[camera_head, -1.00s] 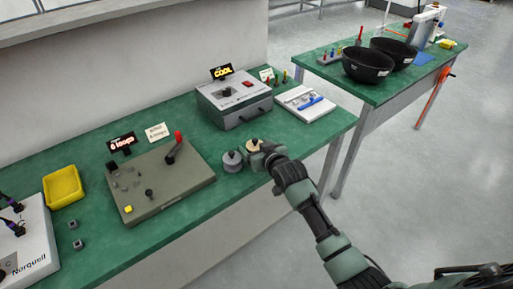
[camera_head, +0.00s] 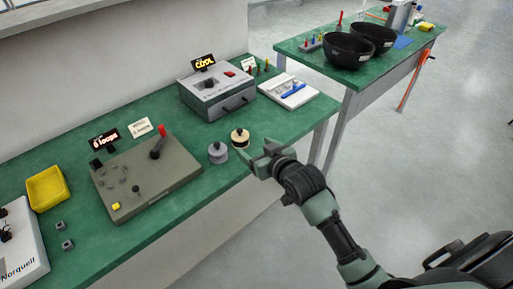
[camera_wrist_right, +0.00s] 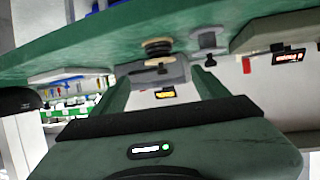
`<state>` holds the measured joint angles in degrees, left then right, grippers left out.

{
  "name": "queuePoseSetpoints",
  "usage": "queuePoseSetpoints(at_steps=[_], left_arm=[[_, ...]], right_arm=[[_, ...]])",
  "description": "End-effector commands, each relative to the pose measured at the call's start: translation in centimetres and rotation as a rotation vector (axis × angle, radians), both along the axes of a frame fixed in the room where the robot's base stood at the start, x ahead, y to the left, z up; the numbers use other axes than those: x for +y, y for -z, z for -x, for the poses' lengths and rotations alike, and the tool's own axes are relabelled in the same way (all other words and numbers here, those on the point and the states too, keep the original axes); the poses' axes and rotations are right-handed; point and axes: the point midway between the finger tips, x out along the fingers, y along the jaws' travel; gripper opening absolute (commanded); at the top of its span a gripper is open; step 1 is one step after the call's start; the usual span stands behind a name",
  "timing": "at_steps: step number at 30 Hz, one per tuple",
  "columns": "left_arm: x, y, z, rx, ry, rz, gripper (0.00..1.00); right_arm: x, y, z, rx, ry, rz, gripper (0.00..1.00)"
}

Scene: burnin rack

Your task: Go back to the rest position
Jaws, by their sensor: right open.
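My right gripper (camera_head: 258,158) is open and empty at the front edge of the green table (camera_head: 80,237) in the head view. It is just right of two small round knobbed pieces, a grey one (camera_head: 218,153) and a cream one (camera_head: 240,138). Neither piece is between the fingers. In the right wrist view, the two green fingers (camera_wrist_right: 160,88) are spread apart, with the table edge beyond them. My left gripper is not in view.
A panel with a red lever (camera_head: 150,180), a grey box with a "COOL" sign (camera_head: 218,95) and a yellow tray (camera_head: 47,188) are on the table. A second green table with black bowls (camera_head: 349,50) stands back right. The floor (camera_head: 440,130) at right is clear.

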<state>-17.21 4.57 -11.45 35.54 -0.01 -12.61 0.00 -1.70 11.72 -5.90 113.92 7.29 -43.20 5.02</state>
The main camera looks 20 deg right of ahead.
Motion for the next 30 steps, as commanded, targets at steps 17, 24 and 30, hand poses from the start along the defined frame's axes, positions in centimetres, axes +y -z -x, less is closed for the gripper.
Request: queuePoseSetpoints(at_steps=[17, 24, 30], left_arm=[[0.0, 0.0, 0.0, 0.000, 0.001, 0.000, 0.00], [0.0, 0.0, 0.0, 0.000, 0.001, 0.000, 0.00], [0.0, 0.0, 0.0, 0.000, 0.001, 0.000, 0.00]], right_arm=[[0.5, 2.3, 2.9, 0.093, -0.005, 0.017, 0.74], [1.2, 8.1, 14.9, 0.434, -0.016, 0.086, 0.74], [1.1, 9.8, 22.1, 0.627, -0.021, 0.121, 0.74]])
